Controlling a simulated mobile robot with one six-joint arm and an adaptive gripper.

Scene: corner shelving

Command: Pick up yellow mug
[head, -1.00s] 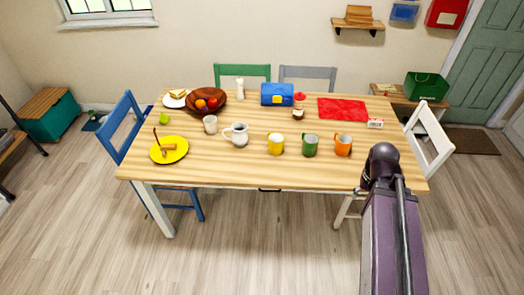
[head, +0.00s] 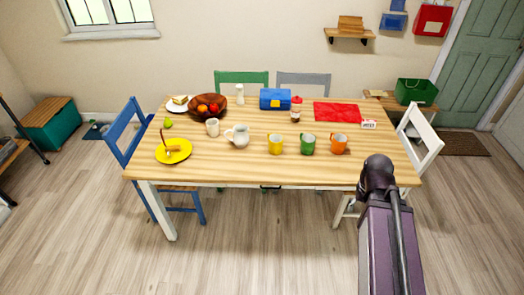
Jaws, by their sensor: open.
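The yellow mug (head: 275,145) stands upright on the wooden table (head: 230,173), near the middle toward the front. Its handle appears to be on the left side. A green mug (head: 308,145) stands just to its right, with an orange mug (head: 338,144) beyond that. A white jug (head: 238,136) stands to its left. Nothing touches the yellow mug. My purple arm rises at the lower right, in front of the table's right front part. My gripper is not visible in this view.
A yellow plate (head: 174,151), a beige mug (head: 212,128) and a wooden fruit bowl (head: 208,107) are on the left. A blue lunchbox (head: 275,98), a jar (head: 296,112) and a red cloth (head: 337,111) lie behind the mugs. Chairs surround the table; its front strip is clear.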

